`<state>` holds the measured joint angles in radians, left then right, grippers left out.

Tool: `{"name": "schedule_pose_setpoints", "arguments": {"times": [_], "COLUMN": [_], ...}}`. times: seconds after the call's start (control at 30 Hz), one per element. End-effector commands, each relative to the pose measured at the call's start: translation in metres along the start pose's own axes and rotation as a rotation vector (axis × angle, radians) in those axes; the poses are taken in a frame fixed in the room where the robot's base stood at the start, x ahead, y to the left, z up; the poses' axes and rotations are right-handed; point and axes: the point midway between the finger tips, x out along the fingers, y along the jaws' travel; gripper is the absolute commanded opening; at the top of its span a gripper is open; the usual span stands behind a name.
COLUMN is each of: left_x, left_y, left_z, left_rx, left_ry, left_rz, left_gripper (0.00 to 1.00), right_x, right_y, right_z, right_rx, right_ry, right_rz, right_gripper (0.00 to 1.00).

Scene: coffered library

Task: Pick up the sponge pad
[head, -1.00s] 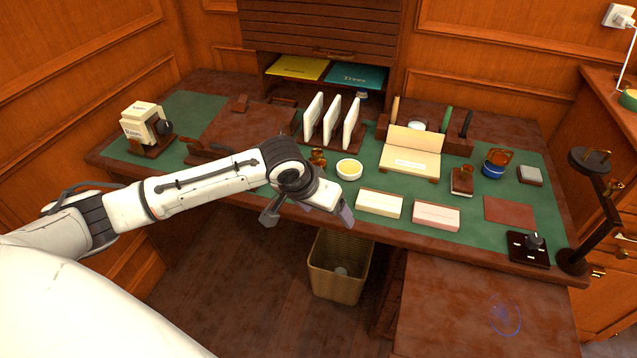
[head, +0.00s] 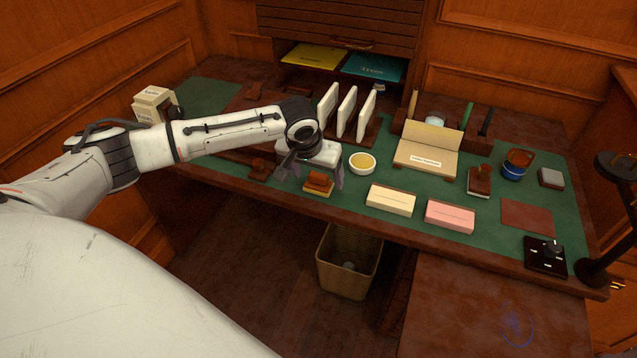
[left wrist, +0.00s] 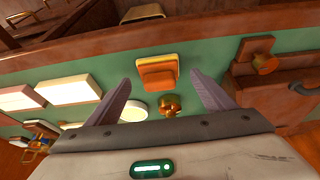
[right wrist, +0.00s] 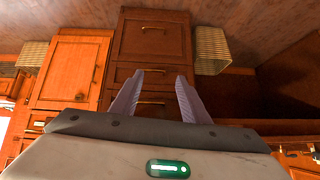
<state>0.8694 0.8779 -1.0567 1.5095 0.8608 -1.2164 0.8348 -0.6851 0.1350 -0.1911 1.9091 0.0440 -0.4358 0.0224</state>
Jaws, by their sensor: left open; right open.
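A small orange block with a yellow layer (head: 318,184), which looks like the sponge pad, lies on the green desk top near the front edge. It also shows in the left wrist view (left wrist: 157,73), between the finger lines. My left gripper (head: 311,179) is open and empty above it, its fingers on either side of it in view; whether they touch it I cannot tell. A white round dish with yellow filling (head: 362,163) stands to the right. My right gripper (right wrist: 160,75) is open and empty, facing wooden drawers, and is outside the head view.
A brass-knobbed item (left wrist: 170,105) stands close to the block. A knobbed stamp (head: 259,167) is to its left. Cream (head: 391,200) and pink (head: 450,215) blocks lie to the right. White upright dividers (head: 347,112) stand behind. A wastebasket (head: 347,262) is below the front edge.

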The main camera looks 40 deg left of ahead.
Motion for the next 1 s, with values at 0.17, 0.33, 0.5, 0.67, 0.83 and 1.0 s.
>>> {"name": "schedule_pose_setpoints", "arguments": {"times": [0.17,0.33,0.5,0.67,0.83,1.0], "left_x": [0.018,0.018,0.018,0.018,0.018,0.009], "left_y": [0.0,0.0,0.001,0.0,0.0,0.001], "left_z": [0.0,-0.001,0.0,0.0,-0.001,-0.005], "left_rx": [0.0,0.001,0.001,0.001,0.001,0.0], "left_ry": [0.002,0.002,0.002,0.002,0.003,0.005], "left_rz": [0.0,0.001,0.001,0.001,0.001,0.003], "left_gripper": [0.77,0.77,0.58,0.32,0.31,0.31], "right_x": [0.001,0.001,0.001,0.001,0.001,0.0], "right_y": [0.0,0.0,0.0,0.0,0.0,0.0], "right_z": [0.001,0.001,0.002,0.002,0.002,0.002], "right_rx": [0.0,0.0,0.0,0.0,0.0,0.0], "right_ry": [0.0,-0.001,-0.001,-0.001,-0.002,-0.002], "right_rz": [0.0,0.0,0.0,0.0,0.0,0.0], "right_gripper": [0.42,0.42,0.42,0.42,0.42,0.42]}}
